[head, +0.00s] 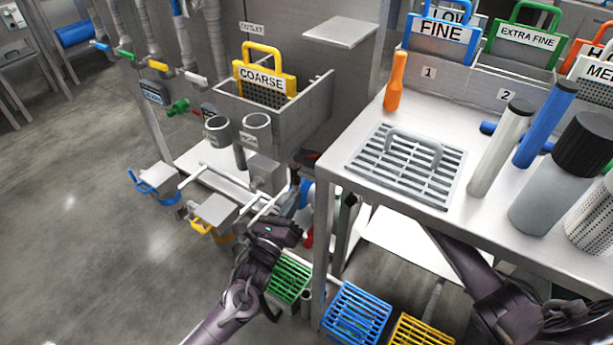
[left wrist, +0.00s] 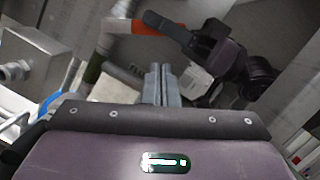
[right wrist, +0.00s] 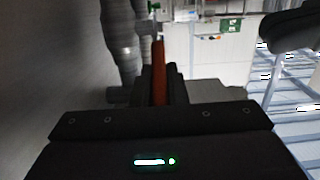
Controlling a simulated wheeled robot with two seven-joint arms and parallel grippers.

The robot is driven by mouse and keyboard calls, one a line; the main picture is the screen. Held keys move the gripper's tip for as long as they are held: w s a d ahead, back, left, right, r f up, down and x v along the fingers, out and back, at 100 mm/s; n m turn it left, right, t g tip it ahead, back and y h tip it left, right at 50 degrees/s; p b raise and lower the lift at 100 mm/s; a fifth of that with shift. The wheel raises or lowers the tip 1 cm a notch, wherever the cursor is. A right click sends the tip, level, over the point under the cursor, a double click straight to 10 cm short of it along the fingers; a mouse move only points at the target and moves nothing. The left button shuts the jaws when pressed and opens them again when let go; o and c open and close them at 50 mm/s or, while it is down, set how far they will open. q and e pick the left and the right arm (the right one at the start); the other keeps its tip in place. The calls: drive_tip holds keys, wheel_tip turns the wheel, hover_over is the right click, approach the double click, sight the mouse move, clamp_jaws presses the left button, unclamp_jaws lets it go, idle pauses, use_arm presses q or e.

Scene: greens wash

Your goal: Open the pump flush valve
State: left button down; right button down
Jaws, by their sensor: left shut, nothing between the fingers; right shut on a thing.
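A red lever handle (right wrist: 159,72) stands upright between the fingers of my right gripper (right wrist: 160,90), which is shut on it. In the left wrist view the right gripper (left wrist: 205,42) reaches in from the right to an orange-red handle (left wrist: 155,27) on grey pipework. In the head view the table hides most of that gripper. My left gripper (head: 278,230) is shut and empty, low beside the table's front-left corner; its closed fingers (left wrist: 160,72) also show in its own wrist view, apart from the handle. The valve body is not clear.
The steel table (head: 470,222) overhangs the right arm. Boxes with blue (head: 156,178) and yellow (head: 214,212) handles sit left of the pipework. Green (head: 289,278), blue (head: 356,314) and yellow (head: 420,332) crates stand below. The floor at left is clear.

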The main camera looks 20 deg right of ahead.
use_arm(q)
drive_tip(key=x, duration=0.7)
drive_tip(key=shift+w+d, duration=0.3)
drive_tip(key=shift+r, duration=0.15)
drive_tip(key=shift+w+a+r, duration=0.1)
drive_tip(key=shift+w+r, duration=0.15)
drive_tip(key=shift+r, duration=0.5)
use_arm(e)
drive_tip(key=shift+d, duration=0.1)
drive_tip(key=c, duration=1.5)
unclamp_jaws()
use_arm(q)
drive_tip(key=shift+a+r, duration=0.1)
use_arm(e)
drive_tip(key=shift+o, duration=0.3)
drive_tip(key=shift+f, duration=0.25)
drive_tip(key=shift+s, duration=0.1)
